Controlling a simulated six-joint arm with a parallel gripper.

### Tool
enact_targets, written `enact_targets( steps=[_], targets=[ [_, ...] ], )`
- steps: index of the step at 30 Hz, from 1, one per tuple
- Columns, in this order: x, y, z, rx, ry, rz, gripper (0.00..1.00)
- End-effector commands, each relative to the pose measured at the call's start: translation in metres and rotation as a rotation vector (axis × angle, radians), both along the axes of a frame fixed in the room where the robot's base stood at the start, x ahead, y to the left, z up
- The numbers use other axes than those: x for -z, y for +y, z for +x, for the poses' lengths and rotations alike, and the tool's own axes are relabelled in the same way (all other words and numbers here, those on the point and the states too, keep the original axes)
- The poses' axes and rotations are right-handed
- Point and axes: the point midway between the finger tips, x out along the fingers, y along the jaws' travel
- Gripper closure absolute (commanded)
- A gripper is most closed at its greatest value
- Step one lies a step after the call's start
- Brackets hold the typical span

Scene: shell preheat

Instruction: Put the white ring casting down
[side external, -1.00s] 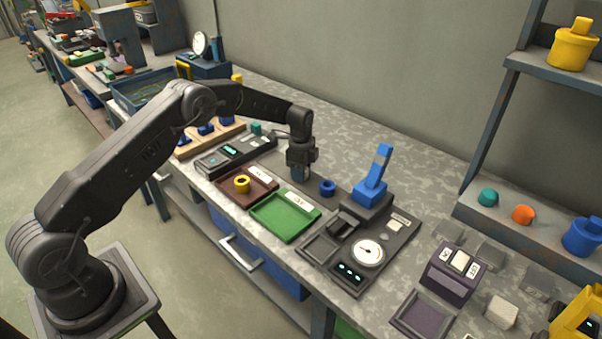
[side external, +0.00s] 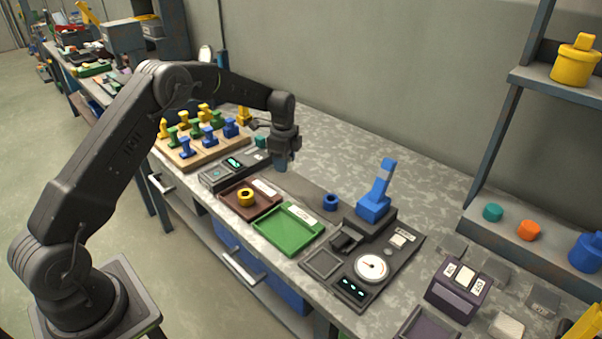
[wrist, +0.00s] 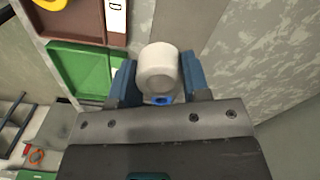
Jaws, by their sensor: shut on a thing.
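The white ring casting (wrist: 158,70) is held between the two blue fingers of my gripper (wrist: 157,83) in the wrist view. The gripper is shut on it. In the side view my gripper (side external: 281,164) hangs above the bench, behind the brown tray and to the right of the dark device with a green display. The casting cannot be made out in the side view. A brown tray (side external: 232,191) holds a yellow ring (side external: 246,198). A green tray (side external: 290,231) beside it is empty.
A blue ring (side external: 331,202) lies on the bench right of the gripper. A dark gauge station (side external: 400,262) with a blue lever (side external: 379,190) stands further right. A wooden rack of coloured pegs (side external: 187,150) is at left. Bare bench (side external: 340,143) lies behind the gripper.

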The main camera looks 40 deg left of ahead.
Motion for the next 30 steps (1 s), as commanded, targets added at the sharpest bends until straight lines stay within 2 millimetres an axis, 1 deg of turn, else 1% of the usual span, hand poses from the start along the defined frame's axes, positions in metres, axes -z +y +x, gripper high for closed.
enact_targets(
  steps=[1, 3, 11, 14, 16, 20, 21, 23, 24, 27, 30],
  targets=[
    [-0.008, 0.010, -0.007, -0.004, -0.002, 0.001, 0.82],
    [-0.015, 0.021, -0.014, -0.004, -0.002, 0.001, 0.82],
    [-0.033, 0.048, -0.033, -0.003, -0.001, 0.000, 0.82],
    [-0.038, 0.066, -0.045, -0.006, -0.001, 0.000, 0.82],
    [-0.042, 0.086, -0.058, -0.009, -0.001, 0.000, 0.82],
    [-0.051, 0.131, -0.095, -0.012, -0.001, 0.001, 0.82],
    [-0.053, 0.145, -0.109, -0.012, -0.001, 0.001, 0.82],
    [-0.057, 0.164, -0.130, -0.012, 0.001, 0.001, 0.82],
    [-0.059, 0.175, -0.144, -0.011, 0.000, 0.001, 0.82],
    [-0.064, 0.198, -0.177, -0.010, 0.000, 0.001, 0.82],
    [-0.067, 0.213, -0.203, -0.007, 0.000, 0.001, 0.82]
  ],
)
